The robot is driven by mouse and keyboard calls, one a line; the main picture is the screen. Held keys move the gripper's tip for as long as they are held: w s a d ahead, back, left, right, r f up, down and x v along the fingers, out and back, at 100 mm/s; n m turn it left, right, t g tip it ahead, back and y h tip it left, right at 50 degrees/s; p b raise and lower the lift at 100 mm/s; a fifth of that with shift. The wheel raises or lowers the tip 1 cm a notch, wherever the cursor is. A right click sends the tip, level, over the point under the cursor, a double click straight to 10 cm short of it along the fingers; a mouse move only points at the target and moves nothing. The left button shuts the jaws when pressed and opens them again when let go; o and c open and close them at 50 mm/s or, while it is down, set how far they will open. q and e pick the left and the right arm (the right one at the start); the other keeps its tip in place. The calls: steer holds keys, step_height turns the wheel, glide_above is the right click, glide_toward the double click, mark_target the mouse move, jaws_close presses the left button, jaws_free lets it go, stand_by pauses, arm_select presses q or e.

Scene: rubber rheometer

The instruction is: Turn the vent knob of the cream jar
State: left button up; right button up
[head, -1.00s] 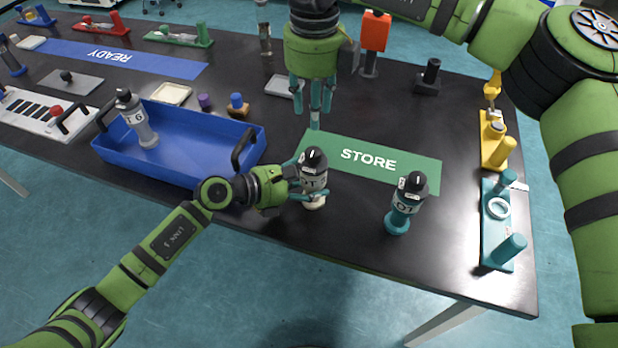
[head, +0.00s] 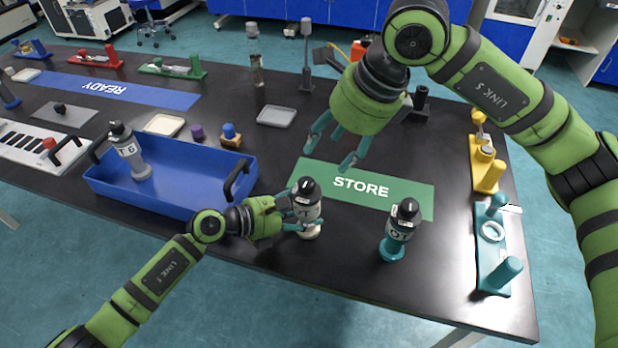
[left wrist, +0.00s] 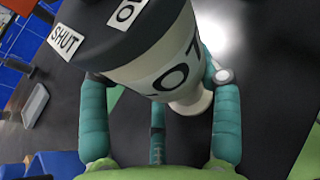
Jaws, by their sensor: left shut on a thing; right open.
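The cream jar (head: 308,212) stands upright at the table's front, just before the green STORE mat. It has a black top and a white label band. My left gripper (head: 300,212) is shut around its body from the left. In the left wrist view the jar (left wrist: 185,60) fills the top, its black cap (left wrist: 100,30) carrying a white tag reading SHUT, with teal fingers on both sides. My right gripper (head: 336,148) is open and empty, above the back left part of the STORE mat (head: 375,190), behind the jar.
A teal jar (head: 400,230) stands to the right of the cream jar. A blue tray (head: 185,200) with a grey jar (head: 130,152) lies to the left. A teal fixture (head: 492,255) and a yellow one (head: 487,165) line the right edge. Bare table lies between the two jars.

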mark_target(307, 182)
steer(key=x, duration=1.2)
steer(key=shift+w, duration=0.1)
steer(key=c, duration=1.1)
